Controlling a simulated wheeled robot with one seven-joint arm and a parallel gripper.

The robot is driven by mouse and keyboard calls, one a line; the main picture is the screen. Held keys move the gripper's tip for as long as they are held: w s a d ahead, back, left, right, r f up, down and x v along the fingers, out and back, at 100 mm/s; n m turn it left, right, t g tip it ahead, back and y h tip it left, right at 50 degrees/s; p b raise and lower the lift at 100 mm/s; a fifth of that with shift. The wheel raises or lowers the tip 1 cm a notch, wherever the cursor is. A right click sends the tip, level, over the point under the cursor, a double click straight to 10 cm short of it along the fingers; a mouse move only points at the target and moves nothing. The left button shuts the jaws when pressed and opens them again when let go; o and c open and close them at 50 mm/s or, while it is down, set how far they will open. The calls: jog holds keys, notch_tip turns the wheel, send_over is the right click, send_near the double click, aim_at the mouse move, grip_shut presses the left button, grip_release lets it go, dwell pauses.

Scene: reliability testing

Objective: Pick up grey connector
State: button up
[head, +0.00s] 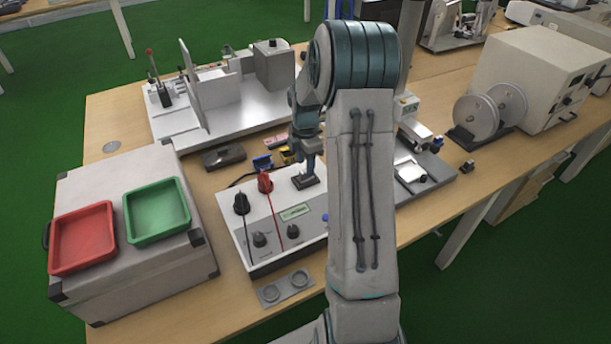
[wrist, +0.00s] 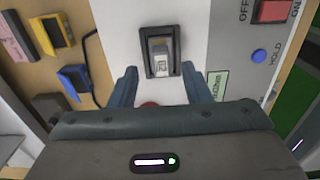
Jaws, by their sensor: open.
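A small grey connector (wrist: 161,57) with a pale label sits in a black-framed socket (wrist: 149,71) on the white control box (wrist: 195,25). In the head view the control box (head: 270,250) stands on the table, and the dark socket (head: 306,183) is near its far right corner. My gripper (head: 308,163) points down just above that socket. In the head view the connector itself is too small and covered to make out.
A yellow connector (wrist: 54,35) and a blue connector (wrist: 78,83) with a black cable lie beside the box. A red switch (wrist: 272,11) and blue button (wrist: 259,56) are on the box. Green (head: 187,206) and red (head: 111,213) trays rest on a grey case at left.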

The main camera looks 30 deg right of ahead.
aim_at(305, 171)
notch_tip(305, 171, down, 3)
jog(key=shift+f, duration=0.15)
grip_shut()
